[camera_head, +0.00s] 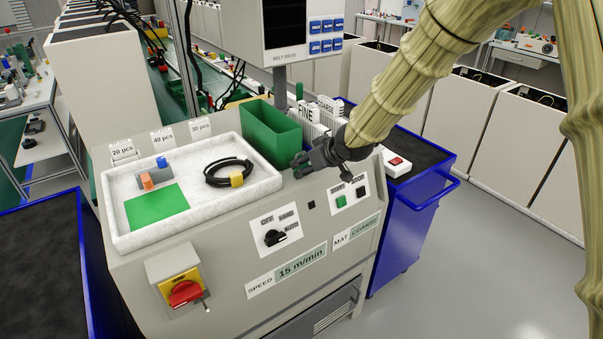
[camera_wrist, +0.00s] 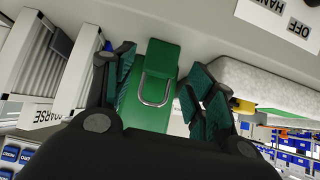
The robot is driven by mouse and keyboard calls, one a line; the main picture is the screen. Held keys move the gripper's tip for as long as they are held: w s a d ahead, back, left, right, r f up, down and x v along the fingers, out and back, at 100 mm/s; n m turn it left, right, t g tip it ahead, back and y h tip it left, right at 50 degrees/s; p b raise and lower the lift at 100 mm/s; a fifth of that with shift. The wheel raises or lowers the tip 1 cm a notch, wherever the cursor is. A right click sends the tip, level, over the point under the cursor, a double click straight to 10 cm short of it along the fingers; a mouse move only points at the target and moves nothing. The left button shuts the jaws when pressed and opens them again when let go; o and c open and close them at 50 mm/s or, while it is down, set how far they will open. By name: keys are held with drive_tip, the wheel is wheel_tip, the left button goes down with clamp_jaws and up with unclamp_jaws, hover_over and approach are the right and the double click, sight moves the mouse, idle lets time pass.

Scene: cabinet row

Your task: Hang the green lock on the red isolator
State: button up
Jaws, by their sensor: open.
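The green lock (camera_wrist: 163,58) shows in the wrist view as a green block with a silver U-shaped shackle. It lies between the spread fingers of my gripper (camera_wrist: 158,82), with a visible gap on each side. In the head view my gripper (camera_head: 308,161) is low over the console top, right beside the green bin (camera_head: 262,141); the lock cannot be clearly told apart there. The red isolator (camera_head: 185,292) is a red rotary handle on a yellow plate, on a grey box at the console's front left, well away from my gripper.
A white tray (camera_head: 200,228) left of the bin holds a green card (camera_head: 157,207), a black cable coil (camera_head: 228,173) and small blocks. A selector knob (camera_head: 274,238) and buttons sit on the front panel. A blue trolley (camera_head: 405,225) stands at right. Grey floor is open at right.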

sight(303, 167)
drive_tip(key=shift+x, duration=1.8)
drive_tip(key=c, duration=0.7)
wheel_tip(303, 167, up, 10)
drive_tip(key=p, duration=0.7)
drive_tip(key=shift+p, duration=0.35)
drive_tip(key=shift+c, duration=0.2)
